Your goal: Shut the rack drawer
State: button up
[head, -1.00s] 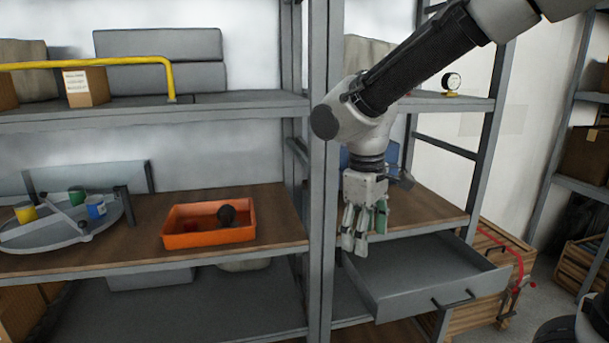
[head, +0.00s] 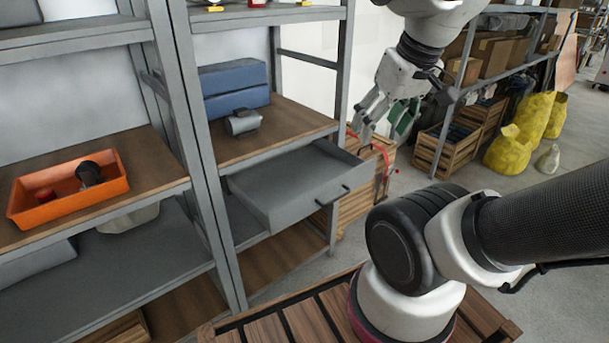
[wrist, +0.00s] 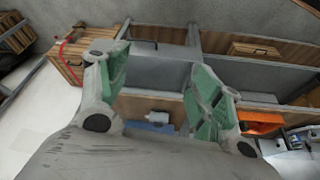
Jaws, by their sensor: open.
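The rack drawer (head: 295,212) is a grey metal tray pulled well out of the rack, below the wooden middle shelf. Its front panel carries a dark bar handle (head: 333,196). The drawer looks empty in the part I see. My gripper (head: 383,122) is open and empty, with green finger pads. In the head view it hangs above and beyond the drawer's far right corner, apart from it. In the wrist view the drawer (wrist: 160,72) shows between and beyond the open fingers (wrist: 163,60).
An orange bin (head: 68,205) with dark and red items sits on the left shelf. Blue boxes (head: 235,90) and a grey cylindrical part (head: 243,122) stand on the shelf above the drawer. A wooden crate (head: 355,205) with a red bar stands by the drawer.

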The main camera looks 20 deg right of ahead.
aim_at(283, 189)
jog(key=k+j, duration=0.15)
jog(key=j, duration=0.25)
jog(key=k+j+z, duration=0.15)
jog(key=j, duration=0.3)
jog(key=k+j, duration=0.1)
jog(key=j, duration=0.3)
jog(key=z, duration=0.05)
